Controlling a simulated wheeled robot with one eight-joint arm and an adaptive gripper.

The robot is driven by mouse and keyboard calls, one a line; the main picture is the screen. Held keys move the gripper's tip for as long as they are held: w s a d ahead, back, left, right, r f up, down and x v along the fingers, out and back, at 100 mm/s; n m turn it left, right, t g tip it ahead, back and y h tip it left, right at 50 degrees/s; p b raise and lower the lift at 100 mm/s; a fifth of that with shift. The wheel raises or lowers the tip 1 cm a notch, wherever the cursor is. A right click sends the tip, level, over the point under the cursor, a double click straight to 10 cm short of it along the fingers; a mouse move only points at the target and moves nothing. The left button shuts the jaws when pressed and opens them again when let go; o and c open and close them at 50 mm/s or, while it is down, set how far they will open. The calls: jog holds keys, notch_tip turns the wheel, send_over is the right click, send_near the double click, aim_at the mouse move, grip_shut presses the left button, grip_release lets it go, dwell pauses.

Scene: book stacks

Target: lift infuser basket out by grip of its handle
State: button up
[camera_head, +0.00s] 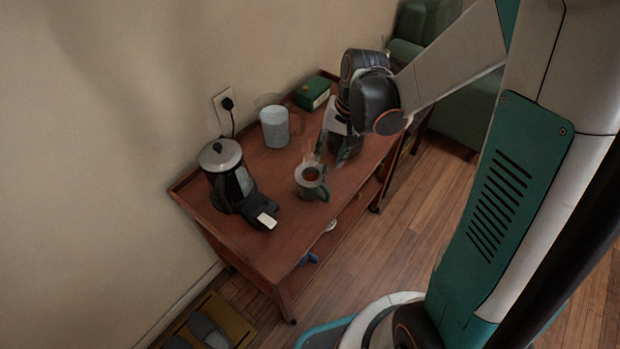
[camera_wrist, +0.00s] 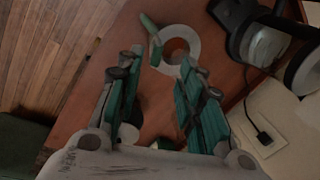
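A mug (camera_head: 310,190) with a pale rim and reddish-brown liquid stands on the wooden cart. Its ring-shaped top also shows in the wrist view (camera_wrist: 193,40), just beyond my fingertips. A green handle-like piece (camera_wrist: 152,42) sits at the ring's left side. I cannot tell whether it belongs to the infuser basket or the mug. The basket is not clearly distinct from the mug's rim and inside. My gripper (camera_head: 331,158) points down beside and behind the mug. In the wrist view the gripper (camera_wrist: 160,72) is open, with nothing between its fingers.
A kettle (camera_head: 228,180) on a dark base stands left of the mug, near the wall. A pale canister (camera_head: 275,128) and green box (camera_head: 312,92) stand behind. A wall socket with a plug (camera_head: 227,104) is at left. The cart's front right top (camera_head: 345,190) is clear.

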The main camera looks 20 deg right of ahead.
aim_at(325, 169)
jog(key=f+b, duration=0.1)
jog(key=f, duration=0.2)
jog(key=a+f+b, duration=0.1)
jog(key=f, duration=0.1)
jog(key=f+b, duration=0.1)
jog(key=f, duration=0.2)
jog(key=shift+w+a+f+b, duration=0.2)
jog(key=shift+f+b, duration=0.1)
jog(key=shift+b, duration=0.1)
jog(key=shift+d+r, duration=0.1)
grip_shut()
